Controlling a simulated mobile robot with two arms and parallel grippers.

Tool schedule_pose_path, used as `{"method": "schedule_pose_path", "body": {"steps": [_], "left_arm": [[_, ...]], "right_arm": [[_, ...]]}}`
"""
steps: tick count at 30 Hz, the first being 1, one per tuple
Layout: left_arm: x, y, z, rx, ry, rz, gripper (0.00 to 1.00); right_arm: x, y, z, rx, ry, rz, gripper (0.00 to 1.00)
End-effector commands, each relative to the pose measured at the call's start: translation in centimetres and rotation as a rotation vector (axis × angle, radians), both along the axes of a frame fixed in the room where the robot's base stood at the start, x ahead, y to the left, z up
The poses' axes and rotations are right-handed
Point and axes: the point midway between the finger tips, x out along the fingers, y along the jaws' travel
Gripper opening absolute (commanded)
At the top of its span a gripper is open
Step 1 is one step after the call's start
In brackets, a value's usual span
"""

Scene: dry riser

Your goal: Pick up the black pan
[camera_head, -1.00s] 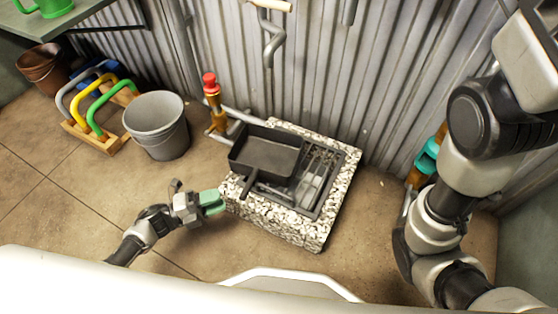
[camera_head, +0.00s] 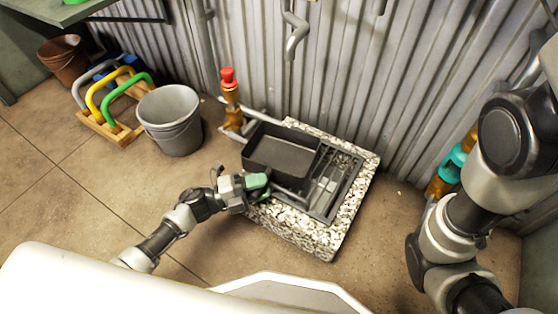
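The black pan (camera_head: 283,155) is a deep rectangular pan that rests on the left part of a speckled stone block (camera_head: 315,238) with a dark recessed grate (camera_head: 335,185). My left gripper (camera_head: 262,184), with green fingers, is at the near side of the pan, where the pan's handle was visible earlier. The fingers now cover most of that handle. I cannot tell whether they are closed on it. My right arm stands at the right of the view, and its gripper is not in view.
A grey bucket (camera_head: 170,122) stands left of the block. A wooden rack with coloured handles (camera_head: 126,98) and a brown pot (camera_head: 64,64) are farther left. A red-topped brass valve (camera_head: 229,92) and pipe are behind the pan. Corrugated wall (camera_head: 350,80) closes the back. Floor at the left is clear.

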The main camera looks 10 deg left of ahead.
Motion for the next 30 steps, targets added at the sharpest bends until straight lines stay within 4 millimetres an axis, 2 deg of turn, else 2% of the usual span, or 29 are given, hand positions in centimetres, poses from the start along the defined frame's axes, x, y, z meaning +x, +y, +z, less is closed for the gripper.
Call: {"method": "schedule_pose_path", "body": {"steps": [1, 7, 17, 20, 27, 30], "left_arm": [[0.0, 0.0, 0.0, 0.000, 0.000, 0.000, 0.29], [0.0, 0.0, 0.0, 0.000, 0.000, 0.000, 0.00], [0.0, 0.1, 0.3, 0.000, -0.001, 0.000, 0.00], [0.0, 0.1, 1.5, 0.000, -0.002, 0.000, 0.00], [0.0, 0.1, 6.5, 0.001, -0.004, 0.001, 0.00], [0.0, 0.1, 7.9, 0.000, -0.003, 0.000, 0.00]], "right_arm": [[0.0, 0.0, 0.0, 0.000, 0.000, 0.000, 0.43], [0.0, 0.0, 0.0, 0.000, 0.000, 0.000, 0.43], [0.0, 0.0, 0.3, 0.000, 0.000, 0.000, 0.43], [0.0, 0.0, 1.2, 0.000, 0.000, 0.000, 0.43], [0.0, -0.1, 4.9, 0.003, -0.006, 0.002, 0.43], [2.4, -0.1, 3.3, 0.005, 0.080, 0.002, 0.43]]}}
